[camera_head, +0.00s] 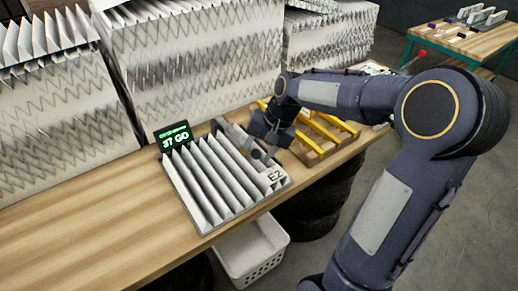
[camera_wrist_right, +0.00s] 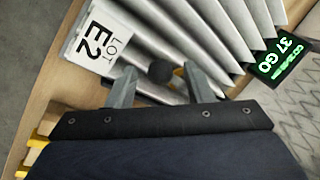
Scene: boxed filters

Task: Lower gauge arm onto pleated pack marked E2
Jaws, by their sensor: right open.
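The pleated pack (camera_head: 212,190) marked E2 lies on the wooden bench, with white pleats in a grey frame. Its E2 label (camera_head: 274,176) is at the right end; in the right wrist view the label (camera_wrist_right: 95,40) reads LOT E2. My right gripper (camera_head: 262,154) is over the pack's right side. In the wrist view its two fingers (camera_wrist_right: 162,86) are apart, with a dark round knob (camera_wrist_right: 160,72) between the tips, seemingly part of the gauge arm. A grey bar (camera_head: 233,133) shows behind the gripper; the gripper hides much of it. My left gripper is not in view.
A small display (camera_head: 173,136) with green text 37 GO stands at the pack's back left corner. A wooden rack with yellow bars (camera_head: 318,132) is close to the right. Stacked pleated filters line the back. The bench (camera_head: 95,235) is clear to the left. A white basket (camera_head: 250,252) is below.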

